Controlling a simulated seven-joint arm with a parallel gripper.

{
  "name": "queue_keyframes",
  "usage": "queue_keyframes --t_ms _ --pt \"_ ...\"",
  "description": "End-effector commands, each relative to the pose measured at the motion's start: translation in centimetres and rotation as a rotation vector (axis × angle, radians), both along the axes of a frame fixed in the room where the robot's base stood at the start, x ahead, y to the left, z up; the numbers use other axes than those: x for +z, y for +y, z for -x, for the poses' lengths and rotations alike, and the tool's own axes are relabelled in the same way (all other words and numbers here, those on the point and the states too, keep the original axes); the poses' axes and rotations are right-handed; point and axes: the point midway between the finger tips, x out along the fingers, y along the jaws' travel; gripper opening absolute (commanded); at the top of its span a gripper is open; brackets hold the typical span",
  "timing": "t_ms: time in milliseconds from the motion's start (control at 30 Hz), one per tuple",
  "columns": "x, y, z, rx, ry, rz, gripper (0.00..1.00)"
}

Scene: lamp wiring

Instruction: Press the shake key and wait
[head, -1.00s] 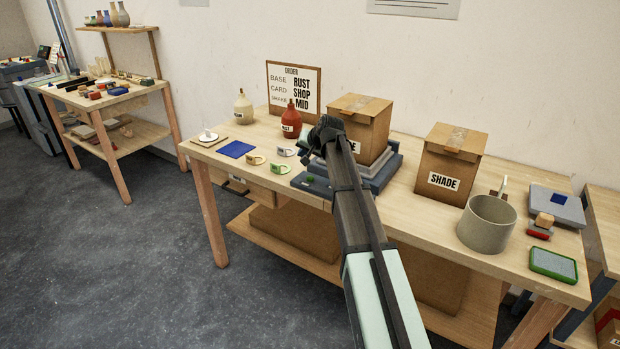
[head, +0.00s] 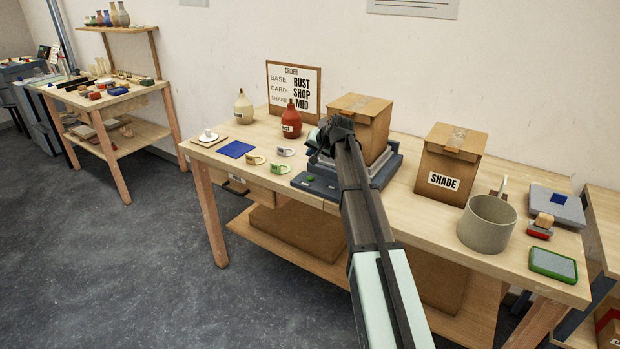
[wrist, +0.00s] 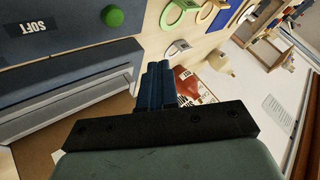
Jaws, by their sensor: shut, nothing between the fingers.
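The shaker's blue-grey key panel (head: 322,187) is at the front of its stepped base on the bench. A round green key (head: 310,178) is at its left end. In the wrist view, that green key (wrist: 113,16) is near the top, with a SOFT label (wrist: 28,27) to its left. A cardboard box (head: 362,118) stands on the shaker platform. My gripper (head: 318,150) is shut and empty in front of the box, over the panel area. In the wrist view, its fingertips (wrist: 157,72) are together and apart from the green key. The other keys are hidden.
An order board (head: 293,90) reads RUST, SHOP, MID. A cream bottle (head: 243,106), a red bottle (head: 291,120) and small ring tags (head: 280,168) are to the left. A SHADE box (head: 450,165) and a grey pot (head: 487,222) are to the right.

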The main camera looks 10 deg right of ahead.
Motion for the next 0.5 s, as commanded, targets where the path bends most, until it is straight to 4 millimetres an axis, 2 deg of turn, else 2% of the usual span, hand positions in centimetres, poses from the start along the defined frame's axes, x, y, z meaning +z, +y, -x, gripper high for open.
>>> queue_keyframes --t_ms 300,500 --pt "-4.0 0.0 0.1 0.0 0.002 0.0 0.0" --pt "-5.6 0.0 0.0 0.001 0.001 0.0 0.0"
